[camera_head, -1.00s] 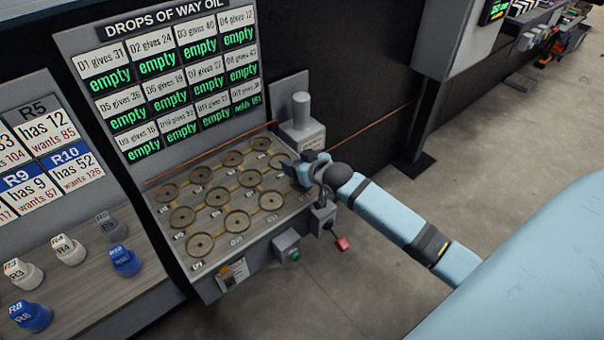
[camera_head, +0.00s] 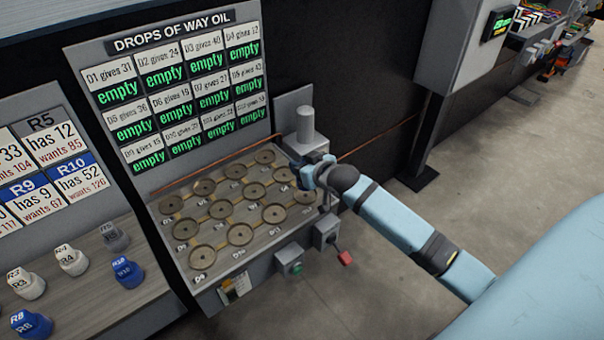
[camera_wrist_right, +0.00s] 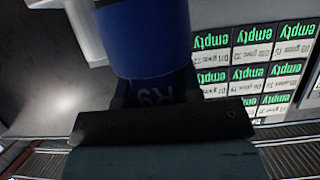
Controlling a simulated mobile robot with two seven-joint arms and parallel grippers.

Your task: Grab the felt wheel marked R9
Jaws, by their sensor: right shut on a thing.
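The blue felt wheel marked R9 (camera_wrist_right: 150,35) fills the top middle of the right wrist view, with its R9 lettering upside down near the jaws. My right gripper (camera_wrist_right: 155,98) is shut on it. In the head view my right gripper (camera_head: 303,170) is over the right edge of the tray of round pockets (camera_head: 215,213), beside the grey post (camera_head: 305,126). The wheel is hard to make out there. My left gripper is not in view.
A board (camera_head: 190,85) headed "DROPS OF WAY OIL" stands behind the tray; its cells read "empty". Blue and grey marked pieces, such as R10 (camera_head: 127,272), stand on the left shelf. A red-knobbed lever (camera_head: 344,258) and green button box (camera_head: 289,262) are at the front.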

